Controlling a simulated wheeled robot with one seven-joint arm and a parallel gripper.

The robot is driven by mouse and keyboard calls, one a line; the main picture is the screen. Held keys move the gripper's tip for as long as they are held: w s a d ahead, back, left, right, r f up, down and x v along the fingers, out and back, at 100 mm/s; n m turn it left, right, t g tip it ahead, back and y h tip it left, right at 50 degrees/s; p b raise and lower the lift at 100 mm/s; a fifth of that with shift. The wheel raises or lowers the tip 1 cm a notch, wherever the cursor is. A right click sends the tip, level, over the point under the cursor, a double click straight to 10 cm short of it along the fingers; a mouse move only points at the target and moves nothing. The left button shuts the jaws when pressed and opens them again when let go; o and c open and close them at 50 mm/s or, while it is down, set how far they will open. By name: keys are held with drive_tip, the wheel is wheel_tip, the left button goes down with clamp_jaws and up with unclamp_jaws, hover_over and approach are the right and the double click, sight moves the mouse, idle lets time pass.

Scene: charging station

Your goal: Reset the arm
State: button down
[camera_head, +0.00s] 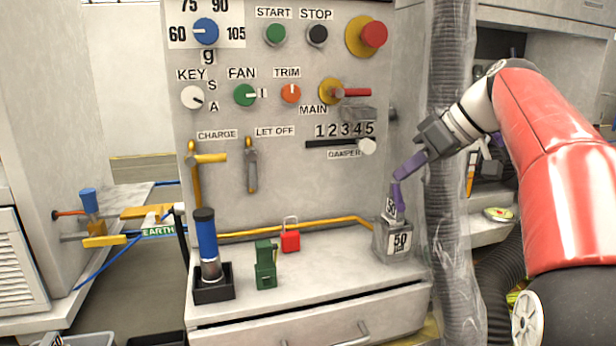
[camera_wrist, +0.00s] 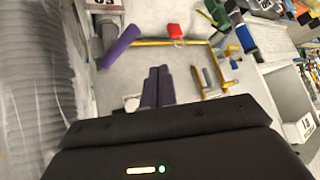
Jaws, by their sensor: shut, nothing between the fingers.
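My gripper (camera_head: 402,174) is in front of the right part of the control panel (camera_head: 300,195), pointing down and left. Its purple fingers are shut side by side in the wrist view (camera_wrist: 159,72), with nothing between them. A separate purple piece (camera_head: 397,198) stands at the grey box marked 50 (camera_head: 392,243), just below my fingertips in the head view. In the wrist view this purple piece (camera_wrist: 120,46) lies apart from my fingers, up and left of them. The red and white arm at the right is mine.
A ribbed hose in clear wrap (camera_head: 447,170) hangs close behind my gripper. The damper slider knob (camera_head: 367,146) sticks out left of it. A red padlock (camera_head: 290,238), a green block (camera_head: 265,266) and a blue-handled cylinder (camera_head: 207,240) stand on the ledge (camera_head: 330,275).

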drive_tip(key=s+a+f+m+h, duration=0.2)
drive_tip(key=s+f+m+h, duration=0.1)
drive_tip(key=s+f, duration=0.9)
drive_tip(key=s+a+f+m+h, duration=0.2)
drive_tip(key=s+f+m, duration=0.3)
drive_tip(key=s+f, duration=0.8)
drive_tip(key=shift+s+a+h, duration=0.15)
drive_tip(key=shift+a+h, duration=0.2)
drive_tip(key=shift+h, duration=0.55)
